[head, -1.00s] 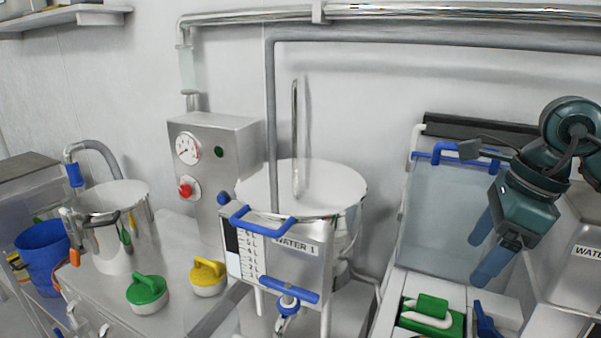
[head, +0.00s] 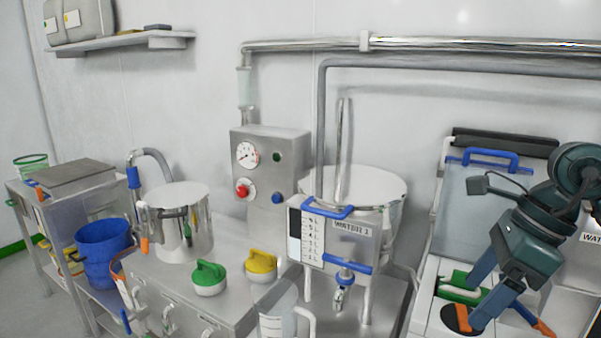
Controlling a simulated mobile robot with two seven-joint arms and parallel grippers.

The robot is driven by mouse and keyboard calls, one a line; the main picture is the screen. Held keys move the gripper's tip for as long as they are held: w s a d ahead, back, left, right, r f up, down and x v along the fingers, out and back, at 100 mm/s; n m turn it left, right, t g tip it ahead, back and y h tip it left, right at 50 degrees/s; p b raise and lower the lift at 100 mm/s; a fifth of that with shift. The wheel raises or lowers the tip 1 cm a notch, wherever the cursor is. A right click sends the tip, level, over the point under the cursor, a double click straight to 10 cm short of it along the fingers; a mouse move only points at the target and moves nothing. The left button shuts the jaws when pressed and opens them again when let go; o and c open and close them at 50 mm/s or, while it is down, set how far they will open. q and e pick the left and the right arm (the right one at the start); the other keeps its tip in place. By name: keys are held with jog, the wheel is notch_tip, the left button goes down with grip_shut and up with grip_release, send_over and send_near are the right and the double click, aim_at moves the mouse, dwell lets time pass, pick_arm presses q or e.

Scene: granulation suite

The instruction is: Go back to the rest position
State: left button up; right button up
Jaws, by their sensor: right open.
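My right gripper (head: 478,303) is at the right of the head view, its two blue fingers spread and pointing down and left. My left gripper is not in view.
A steel tank labelled WATER 1 (head: 352,231) stands in the middle. A steel pot (head: 186,238), green knob (head: 209,277) and yellow knob (head: 261,265) are on the left bench. A blue bucket (head: 104,254) sits further left. A clear panel with a blue handle (head: 490,157) stands behind my right arm.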

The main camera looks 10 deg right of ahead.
jog(key=w+a+f+m+t+y+p, duration=0.1)
jog(key=w+a+f+m+t+y, duration=0.15)
jog(key=a+m+y, duration=0.55)
jog(key=w+a+f+m+t+y, duration=0.1)
jog(key=w+a+m+t+y, duration=0.1)
jog(key=a+m+t+y, duration=0.5)
jog(key=s+f+m+t+h+p, duration=0.1)
jog(key=s+f+m+h, duration=0.3)
jog(key=f+m+h, duration=1.1)
notch_tip(320, 180, down, 9)
jog(key=m+t, duration=0.1)
jog(key=m, duration=0.9)
jog(key=shift+s+f+m, duration=0.15)
jog(key=shift+m, duration=0.25)
jog(key=s+f+m, duration=0.1)
jog(key=s+f, duration=0.1)
jog(key=s+a+f+g, duration=0.1)
jog(key=f, duration=0.1)
jog(key=s+f+m+g, duration=0.1)
jog(key=s, duration=0.1)
jog(key=shift+s+a+f+m+g+h, duration=0.25)
jog(key=shift+s+a+f+m+h, duration=0.05)
jog(key=shift+s+f, duration=0.1)
jog(key=shift+c, duration=0.3)
